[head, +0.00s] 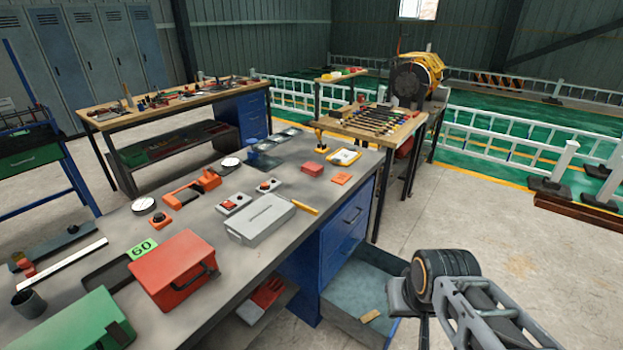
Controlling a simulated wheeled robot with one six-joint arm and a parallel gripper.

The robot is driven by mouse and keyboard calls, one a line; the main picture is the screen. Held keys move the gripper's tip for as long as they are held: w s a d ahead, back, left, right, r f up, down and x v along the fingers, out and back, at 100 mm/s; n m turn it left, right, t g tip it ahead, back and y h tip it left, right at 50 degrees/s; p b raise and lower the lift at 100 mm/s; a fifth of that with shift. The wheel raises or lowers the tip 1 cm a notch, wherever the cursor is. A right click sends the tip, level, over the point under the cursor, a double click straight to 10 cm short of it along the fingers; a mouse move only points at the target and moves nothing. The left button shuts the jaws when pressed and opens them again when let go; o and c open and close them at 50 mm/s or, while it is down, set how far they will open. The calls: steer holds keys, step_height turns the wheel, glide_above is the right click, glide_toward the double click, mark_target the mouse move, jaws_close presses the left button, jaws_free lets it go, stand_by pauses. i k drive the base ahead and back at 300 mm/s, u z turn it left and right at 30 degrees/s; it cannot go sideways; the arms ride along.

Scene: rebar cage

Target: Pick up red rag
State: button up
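A small red folded piece (312,169), which looks like a rag, lies on the grey workbench near its far right corner. A flatter orange-red square (341,179) lies just to its right. A crumpled red thing (267,292) also shows on the shelf under the bench; I cannot tell for sure which of these is cloth. My gripper (424,328) is at the lower right, over the floor beside the bench's open drawer, well apart from all of them. Its fingers are small and partly cut off by the lower edge, so its opening is unclear.
The grey workbench (120,222) carries a red box (172,270), a grey case (262,218), a green case (75,325) and small tools. A wooden tool table (392,136) stands behind. Floor is clear at right.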

mark_target(313, 169)
steer(key=u, duration=0.4)
steer(key=i, duration=0.95)
steer(key=z, duration=0.05)
